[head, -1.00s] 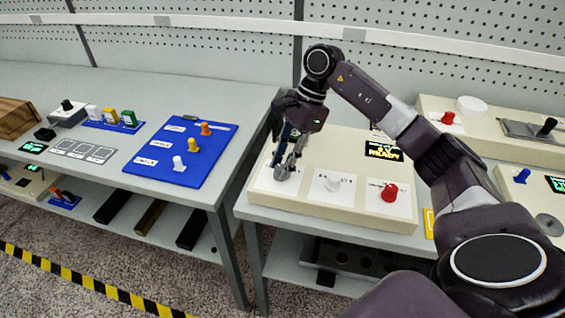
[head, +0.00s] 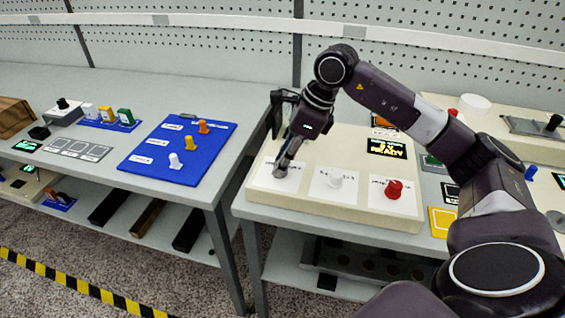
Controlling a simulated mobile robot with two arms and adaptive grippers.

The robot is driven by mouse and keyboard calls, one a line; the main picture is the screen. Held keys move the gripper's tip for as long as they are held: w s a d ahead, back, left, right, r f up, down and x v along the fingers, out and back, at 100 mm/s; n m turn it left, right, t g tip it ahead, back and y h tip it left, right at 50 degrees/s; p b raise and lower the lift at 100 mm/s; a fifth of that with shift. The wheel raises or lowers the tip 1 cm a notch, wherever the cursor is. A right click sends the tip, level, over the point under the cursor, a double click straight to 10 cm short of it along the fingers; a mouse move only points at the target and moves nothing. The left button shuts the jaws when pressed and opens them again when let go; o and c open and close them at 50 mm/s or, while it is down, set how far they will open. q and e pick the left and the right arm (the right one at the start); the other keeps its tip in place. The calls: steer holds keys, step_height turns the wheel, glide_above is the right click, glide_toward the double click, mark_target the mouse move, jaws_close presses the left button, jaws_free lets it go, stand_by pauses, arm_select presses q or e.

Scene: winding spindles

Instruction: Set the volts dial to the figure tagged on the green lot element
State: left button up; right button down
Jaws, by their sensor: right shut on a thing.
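My right gripper (head: 283,168) points down at the left end of a cream panel (head: 310,206) on the right bench. It is shut on the panel's leftmost dial, which the fingers hide. A white dial (head: 335,179) and a red dial (head: 394,189) stand to its right on white cards. Their lettering is too small to read, so I cannot tell which is volts. A green piece (head: 125,116) stands beside a yellow and a white one on the left bench. No tag figure on it is legible. My left gripper is not in view.
The panel's display (head: 386,148) reads READY. A blue board (head: 204,167) with orange, yellow and white pieces lies on the left bench (head: 130,85). A gap separates the benches. A yellow card (head: 441,221) lies right of the panel.

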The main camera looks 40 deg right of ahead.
steer(key=shift+r+m, duration=0.1)
steer(key=shift+m, duration=0.4)
steer(key=c, duration=1.6)
jaws_free()
steer(key=v, duration=1.2)
steer(key=shift+a, duration=0.3)
steer(key=shift+s, duration=0.1)
